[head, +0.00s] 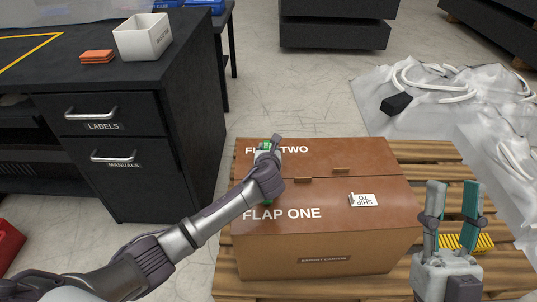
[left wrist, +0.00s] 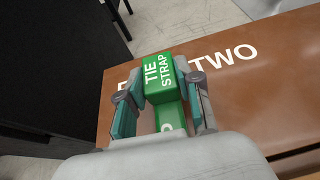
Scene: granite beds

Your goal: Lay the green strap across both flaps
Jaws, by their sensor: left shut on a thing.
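A brown carton (head: 320,255) lies on a wooden pallet. Its flap one (head: 330,195) is at the near side and flap two (head: 345,160) at the far side, both lying flat. My left gripper (head: 268,150) is over the left part of the flaps, shut on the green strap (left wrist: 165,72). The strap reads TIE STRAP; its thick end shows between the fingers in the left wrist view, above flap two (left wrist: 250,85). In the head view my gripper and arm hide most of the strap. My right gripper (head: 454,190) is open and empty, right of the carton.
A yellow ribbed block (head: 480,243) is on the pallet (head: 420,152) behind my right gripper. A dark cabinet (head: 130,150) with a white bin (head: 142,38) stands at the left. Plastic sheeting (head: 450,115) covers the floor at the right.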

